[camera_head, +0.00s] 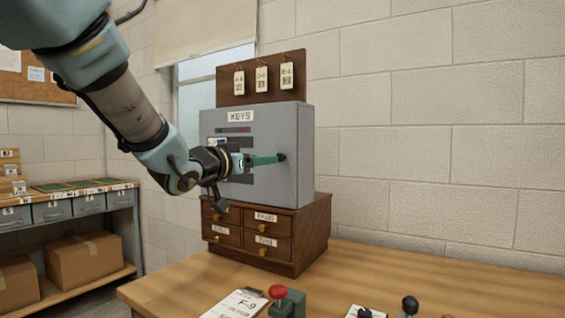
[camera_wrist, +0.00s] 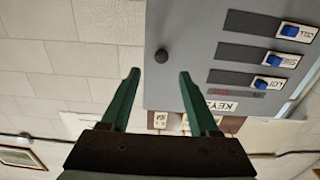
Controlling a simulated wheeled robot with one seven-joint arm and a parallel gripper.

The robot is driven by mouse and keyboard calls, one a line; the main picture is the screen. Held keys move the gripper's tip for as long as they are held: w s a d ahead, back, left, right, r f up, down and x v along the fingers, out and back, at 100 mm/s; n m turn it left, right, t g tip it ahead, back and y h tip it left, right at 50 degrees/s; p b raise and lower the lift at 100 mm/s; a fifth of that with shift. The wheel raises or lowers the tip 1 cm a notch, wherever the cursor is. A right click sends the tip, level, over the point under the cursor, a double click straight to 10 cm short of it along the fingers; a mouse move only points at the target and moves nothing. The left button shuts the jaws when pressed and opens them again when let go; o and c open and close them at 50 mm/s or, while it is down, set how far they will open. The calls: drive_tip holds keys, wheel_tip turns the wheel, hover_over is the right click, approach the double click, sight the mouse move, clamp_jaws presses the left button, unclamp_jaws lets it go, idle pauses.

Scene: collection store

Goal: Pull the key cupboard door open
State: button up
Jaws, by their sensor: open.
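The grey key cupboard (camera_head: 300,180) stands on a small wooden drawer chest; its front, labelled KEYS, appears closed. A round black knob (camera_wrist: 161,56) sits near one edge of the door, and in the head view (camera_head: 281,157) it is at the front's right side. My gripper (camera_head: 271,160) is in front of the door with its teal fingers pointing towards the knob. In the wrist view my gripper (camera_wrist: 159,73) is open and empty, with the knob between and just beyond the fingertips. Whether a finger touches the door I cannot tell. My arm hides part of the front.
The drawer chest (camera_head: 266,239) rests on a wooden table (camera_head: 420,280). A clipboard (camera_head: 236,304), a red-topped item (camera_head: 278,293) and small dark-handled items (camera_head: 410,305) lie near its front. A board with hanging tags (camera_head: 262,78) rises behind the cupboard. The table's right side is mostly clear.

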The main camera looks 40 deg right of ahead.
drive_tip(key=p+x, duration=0.1)
drive_tip(key=x, duration=0.7)
drive_tip(key=shift+w+d, duration=0.15)
clamp_jaws()
idle(1.1)
